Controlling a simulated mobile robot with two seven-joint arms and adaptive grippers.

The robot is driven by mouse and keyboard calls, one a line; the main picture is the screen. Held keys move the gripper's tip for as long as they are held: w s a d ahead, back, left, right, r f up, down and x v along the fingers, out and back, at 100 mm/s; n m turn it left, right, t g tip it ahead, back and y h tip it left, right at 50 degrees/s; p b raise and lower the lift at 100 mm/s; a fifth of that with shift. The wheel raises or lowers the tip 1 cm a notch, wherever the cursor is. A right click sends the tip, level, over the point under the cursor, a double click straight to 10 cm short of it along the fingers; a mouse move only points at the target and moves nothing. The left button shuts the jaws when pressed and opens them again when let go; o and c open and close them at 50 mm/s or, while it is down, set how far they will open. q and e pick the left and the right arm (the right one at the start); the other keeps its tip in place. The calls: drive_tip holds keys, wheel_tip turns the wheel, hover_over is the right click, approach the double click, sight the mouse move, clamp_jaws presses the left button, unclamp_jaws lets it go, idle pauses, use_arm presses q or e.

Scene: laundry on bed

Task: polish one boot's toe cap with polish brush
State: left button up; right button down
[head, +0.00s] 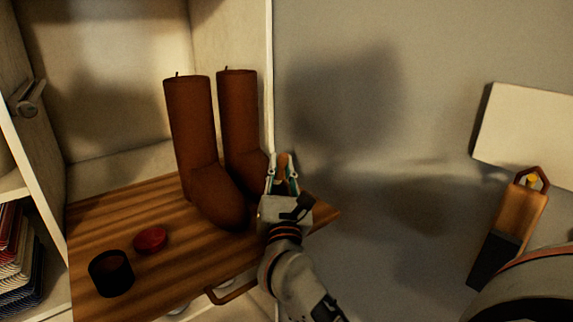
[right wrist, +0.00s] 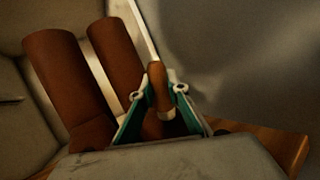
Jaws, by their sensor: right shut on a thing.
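Two tall brown boots stand upright side by side on a wooden shelf board (head: 190,268): the front boot (head: 192,125), with its toe toward me, and the rear boot (head: 238,110). The front boot (right wrist: 62,80) and rear boot (right wrist: 117,60) also show in the right wrist view. My right gripper (head: 283,178) is shut on the polish brush (right wrist: 158,85), just right of the boots' toes. Its brown wooden handle sticks up between the fingers; its bristles are hidden. I cannot tell whether the brush touches a boot. My left gripper is not in view.
A dark round container (head: 111,273) and a small red round thing (head: 150,240) sit at the board's front left. Cabinet walls stand left and behind. A looped handle (head: 230,293) juts from the front edge. A wooden thing with a dark end (head: 512,222) is at right.

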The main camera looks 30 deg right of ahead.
drive_tip(key=shift+a, duration=1.05)
